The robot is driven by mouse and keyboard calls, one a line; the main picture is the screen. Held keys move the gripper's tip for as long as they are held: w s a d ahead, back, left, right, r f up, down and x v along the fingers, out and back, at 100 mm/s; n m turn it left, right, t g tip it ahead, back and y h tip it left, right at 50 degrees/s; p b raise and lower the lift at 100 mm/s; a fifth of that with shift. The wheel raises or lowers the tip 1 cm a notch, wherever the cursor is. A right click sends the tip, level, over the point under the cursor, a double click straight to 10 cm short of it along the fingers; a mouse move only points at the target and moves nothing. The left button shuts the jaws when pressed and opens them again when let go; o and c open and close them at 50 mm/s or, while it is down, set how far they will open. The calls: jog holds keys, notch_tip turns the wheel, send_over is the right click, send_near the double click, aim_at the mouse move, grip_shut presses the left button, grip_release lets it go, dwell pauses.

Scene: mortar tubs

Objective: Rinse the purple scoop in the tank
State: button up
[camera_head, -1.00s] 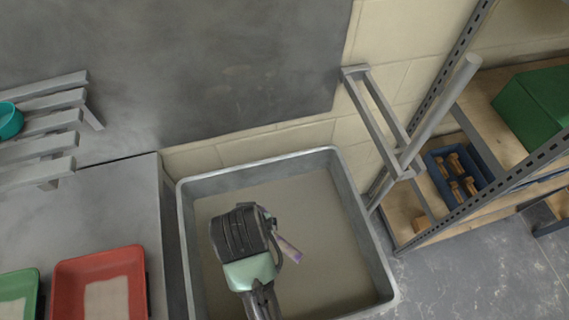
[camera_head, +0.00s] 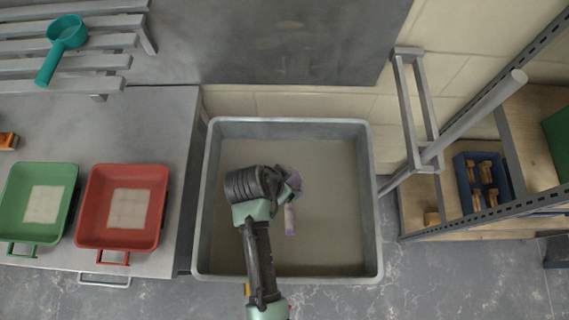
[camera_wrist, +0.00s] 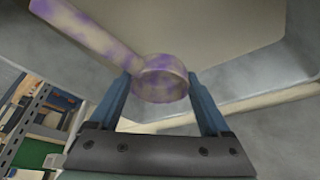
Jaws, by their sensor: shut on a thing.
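The purple scoop is blotched purple and greyish beige. In the wrist view its round cup (camera_wrist: 160,78) sits between the blue fingers of my gripper (camera_wrist: 162,85), with its handle running to the upper left. In the head view its handle (camera_head: 290,221) points toward the picture's bottom, and my wrist hides part of the cup. My gripper (camera_head: 292,187) is shut on the scoop, over the middle of the tank. The tank (camera_head: 290,122) is a grey rectangular tub with a flat, murky beige-grey surface inside. I cannot tell whether the scoop touches that surface.
Left of the tank, a grey bench (camera_head: 150,118) holds a green tray (camera_head: 14,203) and a red tray (camera_head: 94,203). A teal scoop (camera_head: 66,32) lies on a slatted rack (camera_head: 100,62). A metal-framed shelf (camera_head: 480,115) with a blue crate (camera_head: 464,182) stands close on the right.

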jog(key=shift+f+b, duration=9.55)
jog(key=shift+f, duration=0.4)
jog(key=shift+r, duration=0.1)
notch_tip(320, 180, up, 22)
jog(key=p, duration=2.1)
jog(key=shift+f+p, duration=0.25)
jog(key=shift+p, duration=0.1)
